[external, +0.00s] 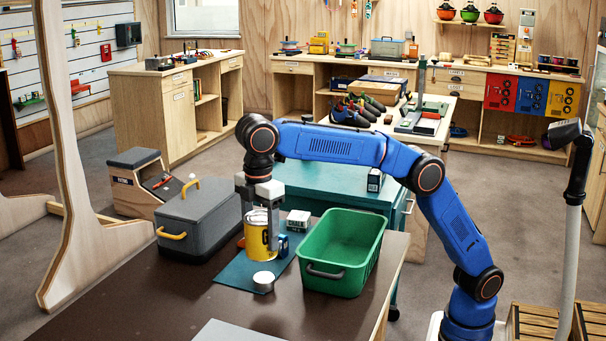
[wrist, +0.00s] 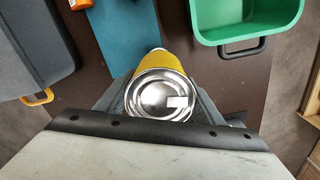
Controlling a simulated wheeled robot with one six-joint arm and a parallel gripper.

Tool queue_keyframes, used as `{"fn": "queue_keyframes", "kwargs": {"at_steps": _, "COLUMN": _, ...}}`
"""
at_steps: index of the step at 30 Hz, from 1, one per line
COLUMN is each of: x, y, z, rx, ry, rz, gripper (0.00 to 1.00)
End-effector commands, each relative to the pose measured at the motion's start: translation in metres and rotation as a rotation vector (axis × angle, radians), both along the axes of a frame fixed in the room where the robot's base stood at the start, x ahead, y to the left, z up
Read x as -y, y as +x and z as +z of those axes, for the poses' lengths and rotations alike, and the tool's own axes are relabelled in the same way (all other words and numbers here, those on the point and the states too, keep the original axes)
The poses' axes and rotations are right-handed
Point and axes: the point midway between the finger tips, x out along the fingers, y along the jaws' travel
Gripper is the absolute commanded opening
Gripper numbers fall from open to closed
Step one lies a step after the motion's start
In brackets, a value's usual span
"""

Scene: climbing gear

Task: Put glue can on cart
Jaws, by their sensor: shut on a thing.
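The glue can appears to be the yellow can (external: 257,250) with a silver lid, upright at the teal mat (external: 232,274) on the brown table. My gripper (external: 261,230) points straight down and is shut around the can's upper part. In the wrist view the can's lid (wrist: 160,94) shows between the fingers of my gripper (wrist: 161,104), with a yellow side beyond it. I cannot tell whether the can's base touches the mat. The cart (external: 318,182) is a teal-topped unit behind the table, with a small dark box (external: 375,181) on its top.
A green bin (external: 341,240) stands right of the can. A grey lidded box (external: 200,220) with yellow handles stands left. A white tin (external: 264,281), a small white box (external: 298,219) and a blue item (external: 283,246) are close by. Much of the cart top is clear.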

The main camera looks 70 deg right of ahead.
Motion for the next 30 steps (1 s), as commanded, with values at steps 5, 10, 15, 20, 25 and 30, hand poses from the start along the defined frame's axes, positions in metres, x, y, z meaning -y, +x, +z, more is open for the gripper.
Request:
{"fn": "queue_keyframes", "kwargs": {"at_steps": 5, "x": 0.067, "y": 0.041, "z": 0.008, "rx": 0.002, "ry": 0.001, "rz": -0.118, "gripper": 0.22}}
{"fn": "queue_keyframes", "kwargs": {"at_steps": 10, "x": 0.129, "y": 0.071, "z": 0.012, "rx": 0.002, "ry": 0.001, "rz": -0.227, "gripper": 0.22}}
{"fn": "queue_keyframes", "kwargs": {"at_steps": 15, "x": 0.193, "y": 0.095, "z": 0.016, "rx": 0.002, "ry": 0.001, "rz": -0.336, "gripper": 0.22}}
{"fn": "queue_keyframes", "kwargs": {"at_steps": 20, "x": 0.253, "y": 0.112, "z": 0.020, "rx": 0.002, "ry": 0.001, "rz": -0.437, "gripper": 0.22}}
{"fn": "queue_keyframes", "kwargs": {"at_steps": 25, "x": 0.318, "y": 0.123, "z": 0.023, "rx": 0.003, "ry": 0.001, "rz": -0.545, "gripper": 0.22}}
{"fn": "queue_keyframes", "kwargs": {"at_steps": 30, "x": 0.383, "y": 0.128, "z": 0.026, "rx": 0.003, "ry": 0.001, "rz": -0.654, "gripper": 0.22}}
